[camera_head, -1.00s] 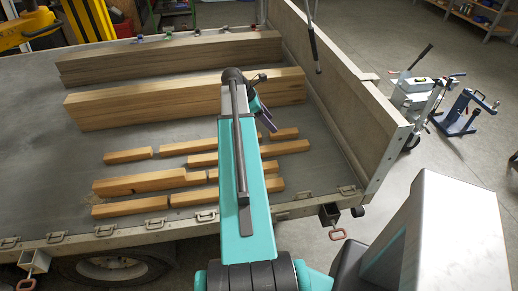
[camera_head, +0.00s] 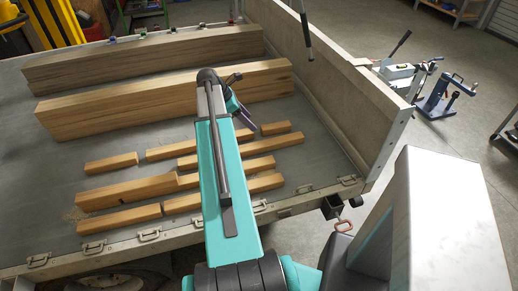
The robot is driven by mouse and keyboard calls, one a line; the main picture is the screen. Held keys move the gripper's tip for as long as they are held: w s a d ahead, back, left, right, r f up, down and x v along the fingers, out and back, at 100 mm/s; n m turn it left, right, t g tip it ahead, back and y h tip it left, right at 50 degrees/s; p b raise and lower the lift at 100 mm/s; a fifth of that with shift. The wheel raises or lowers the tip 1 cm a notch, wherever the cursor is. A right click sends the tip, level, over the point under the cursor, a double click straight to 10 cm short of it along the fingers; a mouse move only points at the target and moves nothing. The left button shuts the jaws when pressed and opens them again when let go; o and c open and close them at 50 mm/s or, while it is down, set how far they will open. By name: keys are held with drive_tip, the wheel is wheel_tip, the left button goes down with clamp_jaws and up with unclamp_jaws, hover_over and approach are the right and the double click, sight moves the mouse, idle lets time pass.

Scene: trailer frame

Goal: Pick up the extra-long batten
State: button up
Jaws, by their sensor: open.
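Several light wooden battens lie in rough rows on the grey trailer bed (camera_head: 50,130). A thick one (camera_head: 125,192) lies at the left of a near row, with another (camera_head: 265,163) reaching out to the right of my arm. The front row has a batten (camera_head: 118,219) at the left and one (camera_head: 182,204) running behind my arm. Shorter pieces (camera_head: 111,163) (camera_head: 276,128) lie farther back. I cannot tell which is the extra-long batten, as my arm covers their middles. My gripper (camera_head: 243,116) is open, partly hidden behind the arm's far end, above the bed.
Two big beams (camera_head: 150,95) (camera_head: 145,58) lie behind the battens. The trailer's side wall (camera_head: 345,85) stands at the right, and a low metal edge with latches (camera_head: 150,235) runs along the front. A hand tool stand (camera_head: 440,100) is on the floor beyond.

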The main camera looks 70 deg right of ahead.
sight(263, 143)
drive_tip(key=f+b, duration=0.2)
drive_tip(key=f, duration=0.1)
drive_tip(key=f+b, duration=0.1)
drive_tip(key=b, duration=0.1)
drive_tip(key=shift+w+a+f, duration=0.1)
drive_tip(key=shift+w+f, duration=0.2)
drive_tip(key=shift+w, duration=0.05)
drive_tip(key=shift+p+x, duration=0.65)
drive_tip(key=shift+x, duration=3.65)
drive_tip(key=shift+p+x, duration=0.8)
drive_tip(key=shift+x, duration=1.8)
drive_tip(key=shift+s, duration=0.1)
